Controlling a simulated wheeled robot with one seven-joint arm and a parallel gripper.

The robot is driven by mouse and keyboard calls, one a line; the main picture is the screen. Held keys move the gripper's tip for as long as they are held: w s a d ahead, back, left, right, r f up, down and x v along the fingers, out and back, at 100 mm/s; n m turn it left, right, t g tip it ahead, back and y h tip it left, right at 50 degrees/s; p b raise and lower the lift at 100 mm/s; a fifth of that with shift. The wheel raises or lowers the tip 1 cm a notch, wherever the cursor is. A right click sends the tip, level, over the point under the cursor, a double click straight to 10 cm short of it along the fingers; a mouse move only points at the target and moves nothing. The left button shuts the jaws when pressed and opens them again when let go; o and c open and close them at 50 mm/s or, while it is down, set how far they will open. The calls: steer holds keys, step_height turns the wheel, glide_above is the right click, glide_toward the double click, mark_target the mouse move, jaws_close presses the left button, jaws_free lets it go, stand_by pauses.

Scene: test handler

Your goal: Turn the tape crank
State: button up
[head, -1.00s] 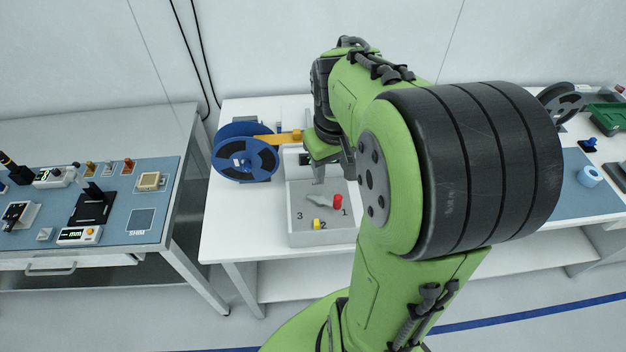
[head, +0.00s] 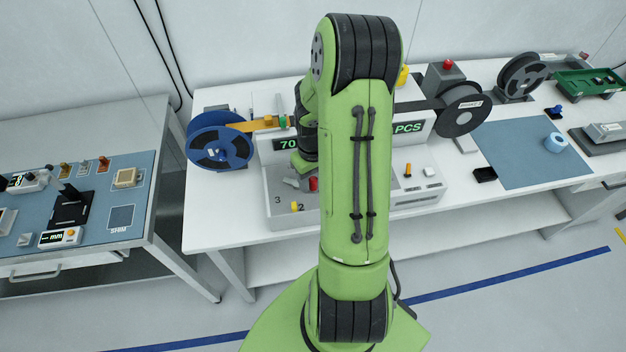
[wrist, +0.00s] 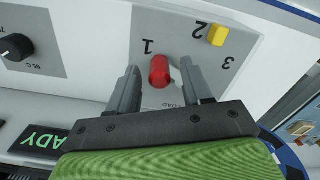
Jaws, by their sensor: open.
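My gripper (wrist: 160,66) is open in the wrist view, with one finger on each side of a red knob (wrist: 159,72). Gaps show between the knob and both fingers; whether the tips reach down to its height I cannot tell. The knob stands on a grey panel near the figure 1 and letters reading LOAD. In the head view the red knob (head: 313,184) shows just left of my arm, on the front of the tape machine (head: 273,190). Whether this knob is the crank's handle I cannot tell.
A yellow knob (wrist: 217,35) stands by the 2, and a black dial (wrist: 16,46) lies left. A blue reel (head: 219,147) with orange tape is at the machine's left, a dark reel (head: 462,110) at its right. My arm hides the machine's middle.

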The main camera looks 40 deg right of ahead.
steer(key=shift+f, duration=0.45)
jaws_close()
